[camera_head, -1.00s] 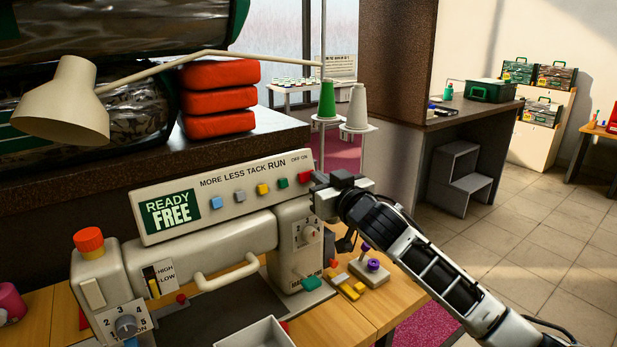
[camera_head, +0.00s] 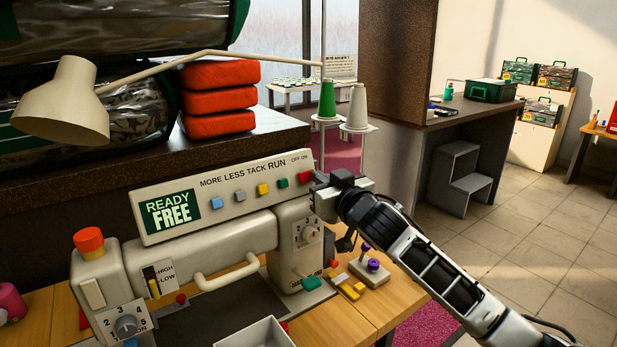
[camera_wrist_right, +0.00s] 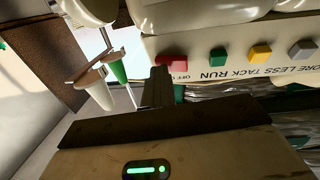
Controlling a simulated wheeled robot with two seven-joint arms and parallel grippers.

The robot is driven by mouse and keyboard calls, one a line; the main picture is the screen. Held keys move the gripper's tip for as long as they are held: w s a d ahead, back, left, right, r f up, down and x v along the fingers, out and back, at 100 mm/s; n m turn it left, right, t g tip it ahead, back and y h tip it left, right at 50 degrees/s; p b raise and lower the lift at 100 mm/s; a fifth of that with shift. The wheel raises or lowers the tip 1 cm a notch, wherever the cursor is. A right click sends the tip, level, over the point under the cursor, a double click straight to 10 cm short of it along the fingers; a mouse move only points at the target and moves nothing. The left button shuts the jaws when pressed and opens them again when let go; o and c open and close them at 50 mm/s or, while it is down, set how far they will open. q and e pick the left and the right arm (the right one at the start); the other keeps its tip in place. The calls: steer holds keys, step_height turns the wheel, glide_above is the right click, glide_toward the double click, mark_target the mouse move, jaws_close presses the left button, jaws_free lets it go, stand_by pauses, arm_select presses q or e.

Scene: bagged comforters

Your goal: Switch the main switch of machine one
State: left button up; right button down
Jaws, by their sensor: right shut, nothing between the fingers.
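The sewing machine's panel (camera_head: 222,204) carries a green READY FREE display (camera_head: 171,212) and a row of coloured buttons. The red switch (camera_head: 305,178) sits at the panel's right end, under the OFF ON label. My right gripper (camera_head: 318,186) is shut and empty, with its tips right beside the red switch. In the right wrist view the red switch (camera_wrist_right: 171,62) shows just beyond the shut fingers (camera_wrist_right: 159,84). Whether they touch it, I cannot tell. The gripper hides part of the panel's right edge. My left gripper is not in view.
A lamp (camera_head: 62,100) hangs at the left over bagged comforters. Red folded bundles (camera_head: 220,98) lie on the dark shelf. Green and white thread cones (camera_head: 328,99) stand behind my right gripper. A purple-knobbed control (camera_head: 372,266) stands below my right arm.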

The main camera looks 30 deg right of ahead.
steer(key=shift+r, duration=0.2)
steer(key=shift+s+a+r+p, duration=0.15)
steer(key=shift+s+p, duration=0.2)
steer(key=shift+s, duration=0.4)
steer(key=shift+s+r+p, duration=0.2)
steer(key=shift+s+p, duration=0.2)
steer(key=shift+s, duration=0.35)
steer(key=shift+s+a+r+p, duration=0.15)
steer(key=shift+s+p, duration=0.2)
steer(key=shift+s, duration=0.4)
steer(key=shift+d, duration=0.1)
